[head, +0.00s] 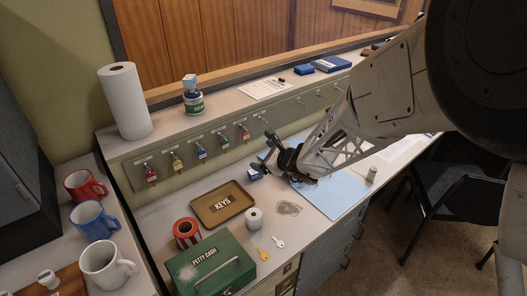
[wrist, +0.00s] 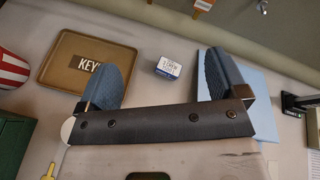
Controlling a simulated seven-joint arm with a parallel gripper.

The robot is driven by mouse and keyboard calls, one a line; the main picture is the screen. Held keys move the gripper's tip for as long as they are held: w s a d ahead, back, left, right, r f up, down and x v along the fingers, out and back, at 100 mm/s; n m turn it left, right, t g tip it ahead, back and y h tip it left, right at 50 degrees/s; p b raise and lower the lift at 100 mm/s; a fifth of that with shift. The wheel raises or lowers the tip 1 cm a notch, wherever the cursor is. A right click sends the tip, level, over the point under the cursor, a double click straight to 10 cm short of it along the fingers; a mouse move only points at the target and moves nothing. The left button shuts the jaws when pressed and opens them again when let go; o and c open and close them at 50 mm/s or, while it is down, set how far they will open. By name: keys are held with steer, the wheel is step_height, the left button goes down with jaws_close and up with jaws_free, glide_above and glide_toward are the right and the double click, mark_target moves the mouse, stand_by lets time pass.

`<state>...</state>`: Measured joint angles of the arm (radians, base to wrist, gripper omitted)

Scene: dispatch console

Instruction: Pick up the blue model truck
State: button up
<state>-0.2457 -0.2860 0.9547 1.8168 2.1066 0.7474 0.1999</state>
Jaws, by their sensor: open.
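I cannot clearly make out a blue model truck. A small blue block (head: 303,70) lies on the upper ledge beside a flat blue book or box (head: 331,64); its shape is too small to tell. A blue-and-white piece (head: 189,81) stands on top of a green-labelled tin (head: 194,103) on the same ledge. My gripper (head: 263,152) is open over the desk, between the keys tray and the light blue sheet. In the wrist view, its two blue fingers (wrist: 163,55) are apart, with a small blue-and-white labelled box (wrist: 168,68) seen between them, not held.
Keys hang below the ledge. A paper towel roll (head: 124,103) stands at the ledge's left end. Mugs (head: 94,220) are at left.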

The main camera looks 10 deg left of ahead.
mark_target(256, 174)
steer(key=w+f+m+t, duration=0.1)
steer(key=f+m, duration=0.1)
steer(key=f, duration=0.2)
steer(key=w+f+m+h, duration=0.1)
steer(key=w+f+m, duration=0.1)
steer(key=f+m, duration=0.1)
steer(key=w+a+f+m+t+h, duration=0.1)
steer(key=f+m, duration=0.1)
steer(key=f, duration=0.4)
steer(key=shift+w+t, duration=0.2)
steer(key=shift+t, duration=0.1)
steer(key=shift+f+m+h, duration=0.5)
steer(key=shift+f, duration=0.05)
steer(key=shift+w, duration=0.15)
steer(key=shift+x, duration=1.2)
steer(key=shift+a, duration=0.1)
steer(key=shift+x, duration=2.55)
